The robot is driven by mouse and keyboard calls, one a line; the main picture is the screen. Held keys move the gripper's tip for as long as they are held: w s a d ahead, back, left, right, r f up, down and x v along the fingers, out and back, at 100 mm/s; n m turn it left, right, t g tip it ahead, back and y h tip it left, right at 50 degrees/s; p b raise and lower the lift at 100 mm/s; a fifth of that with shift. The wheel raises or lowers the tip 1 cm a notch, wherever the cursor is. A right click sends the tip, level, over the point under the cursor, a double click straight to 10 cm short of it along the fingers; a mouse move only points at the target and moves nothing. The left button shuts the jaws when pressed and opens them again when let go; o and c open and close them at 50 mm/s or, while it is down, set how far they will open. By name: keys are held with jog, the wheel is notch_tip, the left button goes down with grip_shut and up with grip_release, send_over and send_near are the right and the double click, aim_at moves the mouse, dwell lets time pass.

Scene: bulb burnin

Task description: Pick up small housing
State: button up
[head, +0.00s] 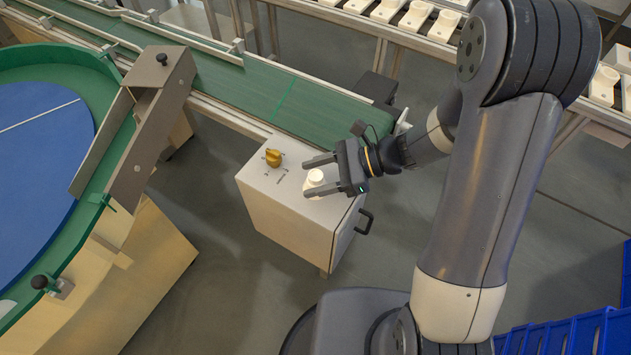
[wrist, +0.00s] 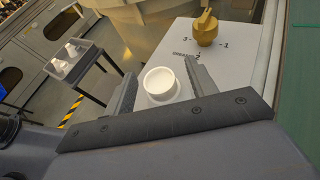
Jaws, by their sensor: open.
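The small housing is a white, round-topped piece (head: 315,178) on the top of a light grey cabinet (head: 262,196). In the wrist view the housing (wrist: 159,81) shows its round top and a wider base below it. My gripper (head: 304,177) is open, with one finger on each side of the housing. In the wrist view the fingers (wrist: 157,75) flank it with a gap visible near the top. The lower part of the housing is partly hidden by the gripper body.
A yellow knob (head: 273,157) with number marks stands on the same cabinet. A green conveyor (head: 230,92) runs behind it. A blue round table (head: 35,160) is at left. Blue bins (head: 570,335) are at lower right. White parts line a rack (head: 385,28) at the back.

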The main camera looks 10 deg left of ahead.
jog(key=c, duration=0.9)
jog(key=shift+c, duration=0.2)
